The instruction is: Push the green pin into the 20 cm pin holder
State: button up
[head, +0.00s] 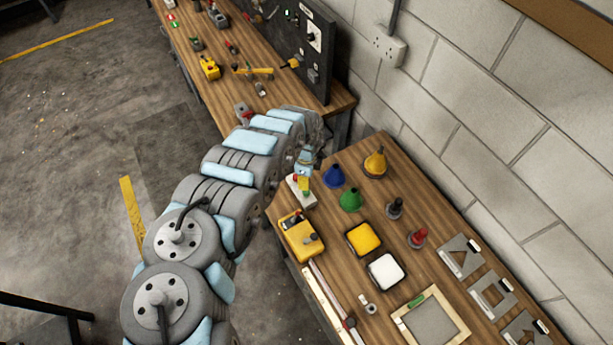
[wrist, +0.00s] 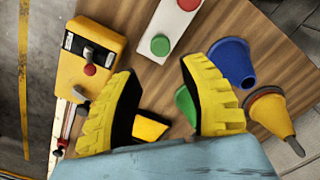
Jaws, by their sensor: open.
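My gripper (wrist: 160,68) is open, its yellow ribbed fingers apart and nothing between the tips, above the wooden table in the wrist view. In the head view my arm largely hides it. Ahead of the fingertips lies a white block (wrist: 172,24) with a round green head (wrist: 160,45) and a red one; I cannot tell whether the green head is the pin. The white block also shows in the head view (head: 297,194). A long rail (head: 322,292) with a red knob lies along the table's near edge. No 20 cm mark is readable, so I cannot identify the holder.
A yellow box (head: 300,237) with a lever stands near the table's left edge. Blue (head: 333,176), green (head: 350,200) and yellow (head: 375,164) cones stand close by. Yellow (head: 363,239) and white (head: 384,272) pads, a frame (head: 449,297) and stencils (head: 459,258) lie to the right.

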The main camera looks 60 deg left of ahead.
jog(key=shift+f+b, duration=3)
jog(key=shift+f, duration=1.45)
jog(key=shift+c, duration=0.2)
grip_shut()
